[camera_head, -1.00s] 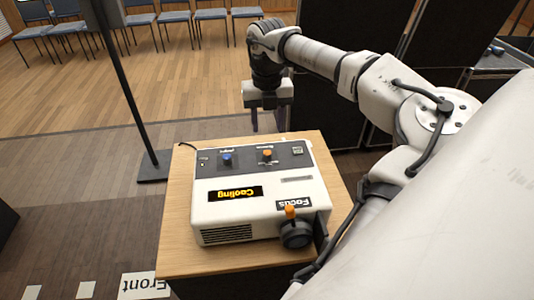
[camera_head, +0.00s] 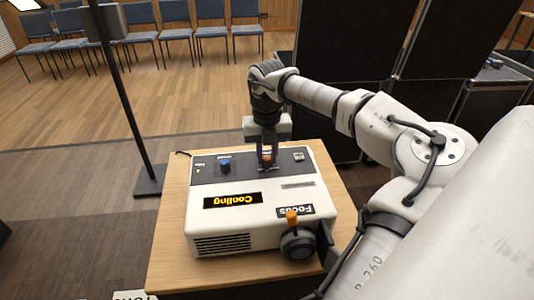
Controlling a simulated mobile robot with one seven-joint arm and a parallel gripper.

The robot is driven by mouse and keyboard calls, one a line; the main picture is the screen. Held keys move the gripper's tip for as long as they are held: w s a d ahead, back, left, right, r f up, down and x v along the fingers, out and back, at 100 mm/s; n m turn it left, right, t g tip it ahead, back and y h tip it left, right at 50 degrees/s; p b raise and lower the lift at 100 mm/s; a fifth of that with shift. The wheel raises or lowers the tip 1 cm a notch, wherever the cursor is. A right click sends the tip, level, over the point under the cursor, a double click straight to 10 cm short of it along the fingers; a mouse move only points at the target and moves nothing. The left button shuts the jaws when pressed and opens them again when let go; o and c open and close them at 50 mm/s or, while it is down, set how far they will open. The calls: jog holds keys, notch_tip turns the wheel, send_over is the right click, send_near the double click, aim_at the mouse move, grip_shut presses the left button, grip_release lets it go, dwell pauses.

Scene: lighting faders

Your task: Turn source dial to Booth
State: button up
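A white projector-like unit (camera_head: 270,215) sits on a wooden-topped stand. Its dark rear panel has a blue knob (camera_head: 225,165) on the left and an orange-topped knob (camera_head: 267,158) in the middle. The small panel labels are too small to read, so I cannot tell which knob is the source dial or where it points. My gripper (camera_head: 267,163) points down at the orange-topped knob, with one finger on each side of it. Whether the fingers press on it is too small to tell.
A dark stand pole (camera_head: 125,95) rises at left, and black panels stand behind my arm.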

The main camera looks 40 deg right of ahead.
grip_shut()
jog(key=n, duration=0.3)
jog(key=shift+n, duration=0.3)
jog(key=n, duration=0.4)
jog(key=shift+n+b, duration=0.3)
jog(key=shift+b, duration=0.05)
jog(key=n, duration=0.5)
jog(key=shift+n, duration=2.3)
